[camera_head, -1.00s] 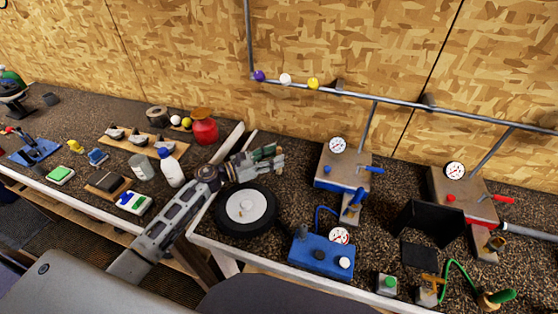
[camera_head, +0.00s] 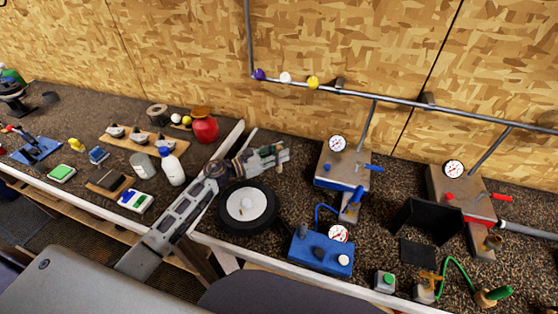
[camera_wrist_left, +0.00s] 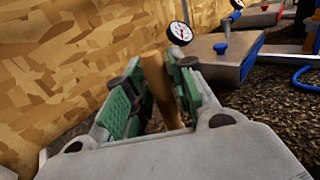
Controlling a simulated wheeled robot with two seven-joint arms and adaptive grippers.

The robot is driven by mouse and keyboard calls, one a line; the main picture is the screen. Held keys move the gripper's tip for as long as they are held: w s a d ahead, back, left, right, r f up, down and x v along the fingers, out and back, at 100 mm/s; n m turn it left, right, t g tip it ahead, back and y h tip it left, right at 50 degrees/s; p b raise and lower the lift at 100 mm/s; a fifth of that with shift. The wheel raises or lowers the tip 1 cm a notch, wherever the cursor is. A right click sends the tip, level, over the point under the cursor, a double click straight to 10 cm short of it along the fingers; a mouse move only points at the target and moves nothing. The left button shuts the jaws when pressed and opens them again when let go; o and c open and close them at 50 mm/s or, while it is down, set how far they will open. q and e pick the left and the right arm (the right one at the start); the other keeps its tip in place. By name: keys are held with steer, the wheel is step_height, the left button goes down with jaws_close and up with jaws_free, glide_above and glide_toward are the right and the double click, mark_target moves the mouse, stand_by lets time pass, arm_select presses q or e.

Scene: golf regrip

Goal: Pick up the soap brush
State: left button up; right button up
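A brown, wooden-looking handle (camera_wrist_left: 163,92) stands slightly tilted between the fingers of my left gripper in the left wrist view. I take it for the soap brush; its bristle end is not clear to see. My left gripper (camera_wrist_left: 152,95) has green finger pads on both sides of the handle. The right pad is close to it, and a gap shows on the left, so the fingers look open around it. In the head view my left gripper (camera_head: 278,153) is low over the bench, behind the black wheel, and hides most of the handle. My right gripper is not in view.
A black wheel-like disc (camera_head: 248,208) lies just in front of my left gripper. A blue-fronted gauge station (camera_head: 342,168) stands to its right, a red jar (camera_head: 204,128) to its left. A white bottle (camera_head: 172,168) is near my left forearm. The wooden wall (camera_head: 180,50) rises behind.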

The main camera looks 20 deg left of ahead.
arm_select(q)
jaws_close()
steer(key=shift+r, duration=0.2)
step_height(320, 180, up, 8)
steer(key=shift+r, duration=0.85)
stand_by(0.3)
steer(key=shift+r, duration=0.1)
